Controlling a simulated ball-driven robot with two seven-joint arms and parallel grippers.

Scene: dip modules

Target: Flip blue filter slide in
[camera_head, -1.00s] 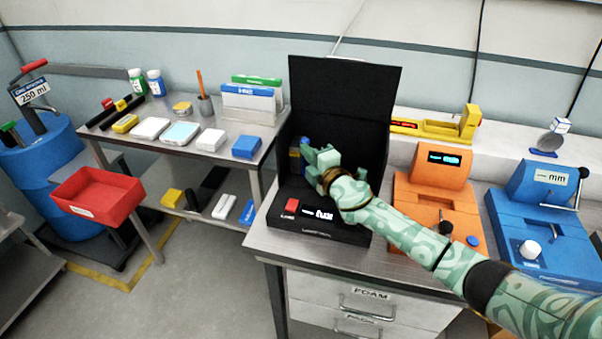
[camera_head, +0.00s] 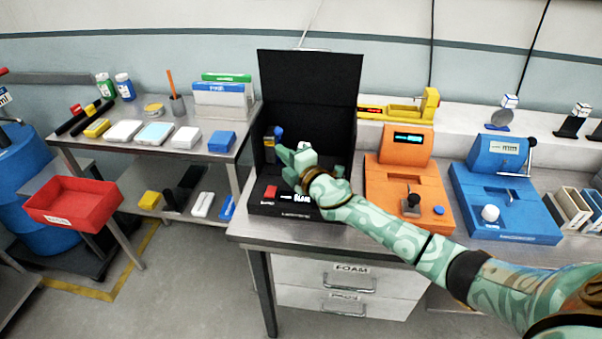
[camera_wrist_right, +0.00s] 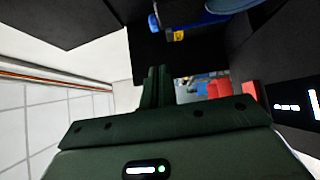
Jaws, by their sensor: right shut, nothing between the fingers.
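A black instrument (camera_head: 315,212) with a tall black hood (camera_head: 310,90) stands on the bench; its front has a red button and a small lit display. A blue part (camera_head: 278,132), possibly the blue filter slide, stands at the left inside the hood, partly hidden by my gripper. In the right wrist view a blue part (camera_wrist_right: 205,14) with a yellow mark lies ahead of the fingers at the top. My right gripper (camera_head: 283,157) is shut and empty inside the instrument's opening, close to the blue part; contact cannot be told. My left gripper is out of view.
An orange instrument (camera_head: 408,195) and a blue one (camera_head: 505,205) stand to the right on the bench. A side table (camera_head: 160,170) with small boxes and bottles is at the left. A red bin (camera_head: 72,205) stands in front of it.

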